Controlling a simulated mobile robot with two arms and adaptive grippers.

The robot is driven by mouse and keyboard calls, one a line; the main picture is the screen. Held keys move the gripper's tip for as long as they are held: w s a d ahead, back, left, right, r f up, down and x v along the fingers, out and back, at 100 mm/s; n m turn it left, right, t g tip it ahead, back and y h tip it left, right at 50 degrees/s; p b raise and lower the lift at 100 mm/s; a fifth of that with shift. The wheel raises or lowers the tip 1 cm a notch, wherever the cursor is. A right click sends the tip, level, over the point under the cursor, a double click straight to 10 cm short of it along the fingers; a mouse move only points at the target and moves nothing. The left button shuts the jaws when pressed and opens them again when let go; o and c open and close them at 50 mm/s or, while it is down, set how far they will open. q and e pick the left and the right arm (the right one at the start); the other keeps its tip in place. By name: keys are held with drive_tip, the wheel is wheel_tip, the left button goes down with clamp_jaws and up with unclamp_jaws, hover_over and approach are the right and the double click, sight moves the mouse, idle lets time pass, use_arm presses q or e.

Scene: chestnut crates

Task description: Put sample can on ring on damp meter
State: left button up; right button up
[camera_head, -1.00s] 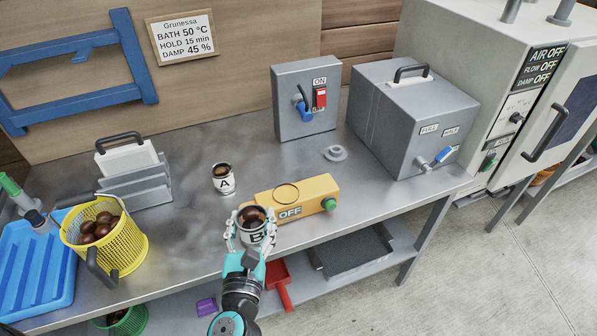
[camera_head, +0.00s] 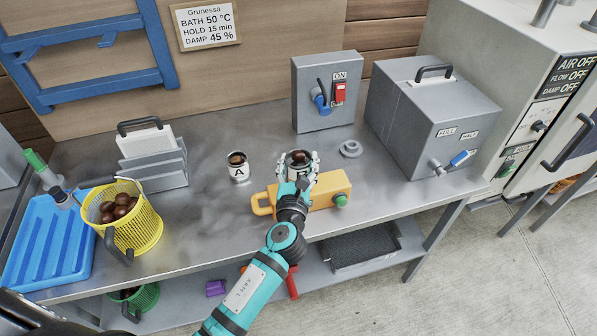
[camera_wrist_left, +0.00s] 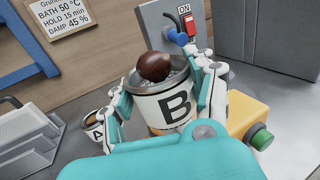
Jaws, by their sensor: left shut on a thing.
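My left gripper (camera_head: 297,165) is shut on the sample can B (camera_head: 299,158), a metal can with a white label and chestnuts inside. The can looks upright and is at or above the yellow damp meter (camera_head: 325,188). The gripper and can hide the meter's ring, and I cannot tell whether the can touches it. The left wrist view shows can B (camera_wrist_left: 172,107) between the fingers, with part of the meter (camera_wrist_left: 246,112) behind it. Can A (camera_head: 239,168) stands on the bench to the left. My right gripper is not in view.
A yellow basket of chestnuts (camera_head: 140,228) and a blue tray (camera_head: 50,250) stand at the left. A grey switch box (camera_head: 312,95), a small grey disc (camera_head: 350,149) and a large grey box (camera_head: 420,125) stand behind and right. Bare bench lies around can A.

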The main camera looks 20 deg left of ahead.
sight(298, 174)
use_arm(q)
wheel_tip(298, 174, down, 3)
drive_tip(key=shift+f+b, duration=0.2)
drive_tip(key=shift+b, duration=0.5)
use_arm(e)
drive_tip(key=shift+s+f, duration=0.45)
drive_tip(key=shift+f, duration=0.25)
use_arm(q)
drive_tip(key=shift+f, duration=0.1)
drive_tip(key=shift+f, duration=0.1)
drive_tip(key=o, duration=1.2)
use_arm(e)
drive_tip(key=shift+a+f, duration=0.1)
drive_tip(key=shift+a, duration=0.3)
